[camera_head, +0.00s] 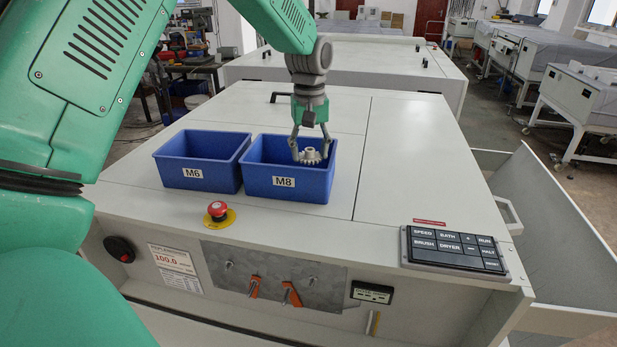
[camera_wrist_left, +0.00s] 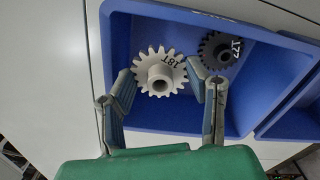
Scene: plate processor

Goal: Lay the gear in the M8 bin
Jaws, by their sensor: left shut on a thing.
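The M8 bin (camera_head: 286,188) is an open blue box with a white label, standing on the machine's light top. My left gripper (camera_head: 311,150) points down over its right part and is shut on a pale gear (camera_head: 310,156). In the left wrist view the gripper (camera_wrist_left: 163,85) has its fingertips on either side of this gear (camera_wrist_left: 161,73), which is marked 18T and has a raised hub. The gear is at or just inside the bin's opening; its exact height is unclear. A dark gear marked 17T (camera_wrist_left: 219,49) lies in the bin. My right gripper is not in view.
The blue M6 bin (camera_head: 200,174) stands close on the left of the M8 bin. A red stop button (camera_head: 217,209) is in front, and a dark keypad (camera_head: 453,249) sits at the front right. The machine top (camera_head: 415,150) right of the bins is clear.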

